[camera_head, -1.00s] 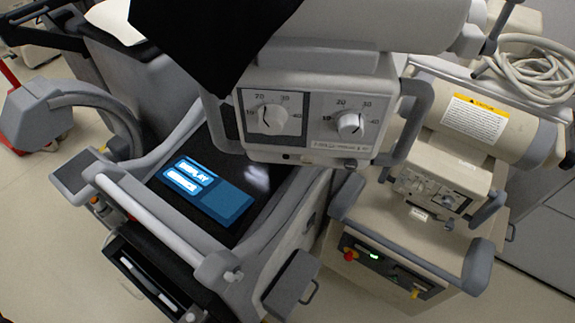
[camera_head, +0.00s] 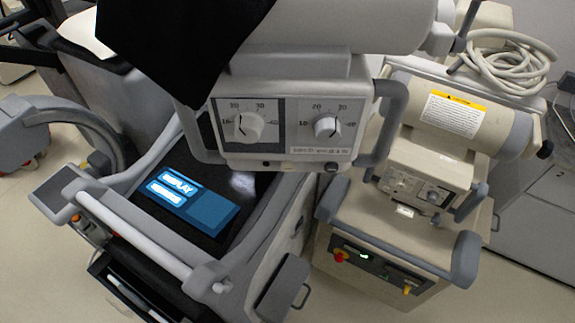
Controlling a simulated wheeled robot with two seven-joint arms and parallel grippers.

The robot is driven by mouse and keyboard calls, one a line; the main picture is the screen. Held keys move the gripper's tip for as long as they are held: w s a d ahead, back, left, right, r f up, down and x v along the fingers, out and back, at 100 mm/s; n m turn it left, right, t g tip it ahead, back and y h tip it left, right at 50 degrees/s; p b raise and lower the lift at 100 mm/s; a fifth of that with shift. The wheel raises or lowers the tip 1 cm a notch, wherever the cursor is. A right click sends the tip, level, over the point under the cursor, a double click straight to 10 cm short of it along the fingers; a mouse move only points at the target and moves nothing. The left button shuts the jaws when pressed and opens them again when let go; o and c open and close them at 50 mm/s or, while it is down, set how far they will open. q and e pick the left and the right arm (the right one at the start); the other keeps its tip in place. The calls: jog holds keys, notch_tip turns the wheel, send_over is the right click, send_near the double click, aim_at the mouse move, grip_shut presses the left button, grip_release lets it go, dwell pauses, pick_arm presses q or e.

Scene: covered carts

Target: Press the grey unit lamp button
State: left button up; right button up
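The grey unit's boxy head (camera_head: 287,78) hangs in the upper middle with its front panel facing me. The panel has a left dial (camera_head: 248,127) and a right dial (camera_head: 326,126), each ringed by numbers. A small dark round part (camera_head: 331,167) shows at the panel's lower edge; I cannot tell whether it is the lamp button. Grey handles flank the head. Below it, the grey cart's top carries a lit blue display (camera_head: 190,198). A black cover (camera_head: 185,50) hangs over the upper left of the head. Neither gripper is in view.
A beige unit (camera_head: 385,225) stands close on the right, with its own smaller control head (camera_head: 430,178), a red knob and a green light. A coiled cable (camera_head: 510,62) lies behind it. A grey curved arm (camera_head: 75,108) stands at the left. Open floor shows at the lower right.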

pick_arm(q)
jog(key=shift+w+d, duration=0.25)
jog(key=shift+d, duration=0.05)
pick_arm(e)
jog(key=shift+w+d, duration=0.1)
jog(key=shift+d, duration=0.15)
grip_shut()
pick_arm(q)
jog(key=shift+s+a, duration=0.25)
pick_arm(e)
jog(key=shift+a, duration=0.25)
